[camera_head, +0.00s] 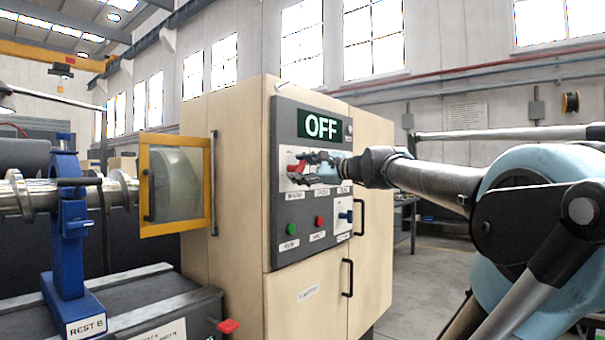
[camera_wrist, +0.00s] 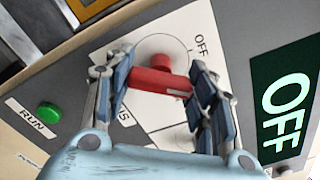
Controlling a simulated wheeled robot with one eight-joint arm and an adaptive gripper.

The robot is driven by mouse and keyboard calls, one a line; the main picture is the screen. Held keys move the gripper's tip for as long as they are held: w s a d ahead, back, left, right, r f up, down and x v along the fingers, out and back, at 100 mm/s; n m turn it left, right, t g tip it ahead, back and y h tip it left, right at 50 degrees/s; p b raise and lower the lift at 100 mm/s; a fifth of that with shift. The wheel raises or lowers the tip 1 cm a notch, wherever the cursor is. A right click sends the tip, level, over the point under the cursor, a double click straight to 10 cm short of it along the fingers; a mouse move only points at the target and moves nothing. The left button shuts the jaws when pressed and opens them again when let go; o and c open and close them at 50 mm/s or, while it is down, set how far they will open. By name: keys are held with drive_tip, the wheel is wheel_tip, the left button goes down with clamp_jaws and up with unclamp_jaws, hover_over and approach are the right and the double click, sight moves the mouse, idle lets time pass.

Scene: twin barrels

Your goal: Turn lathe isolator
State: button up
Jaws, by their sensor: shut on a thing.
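The red isolator handle (camera_wrist: 160,80) sits on a white plate (camera_wrist: 165,28) marked OFF near its upper right. My gripper (camera_wrist: 163,84) is shut on the handle, one finger at each end of its red bar. In the head view, my gripper (camera_head: 308,172) reaches from the right to the grey control panel and covers much of the handle and plate. The green display (camera_head: 320,126) above reads OFF; it also shows in the wrist view (camera_wrist: 287,105).
A yellow-framed window guard (camera_head: 177,185) and the lathe stand left. The floor (camera_head: 430,280) right of the beige cabinet (camera_head: 237,180) looks open.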

drive_tip(key=n, duration=0.4)
drive_tip(key=shift+n, duration=1.7)
drive_tip(key=shift+f, duration=0.1)
drive_tip(key=shift+s, duration=0.1)
drive_tip(key=o, duration=1.1)
drive_tip(key=shift+a, duration=0.1)
drive_tip(key=shift+c, duration=0.2)
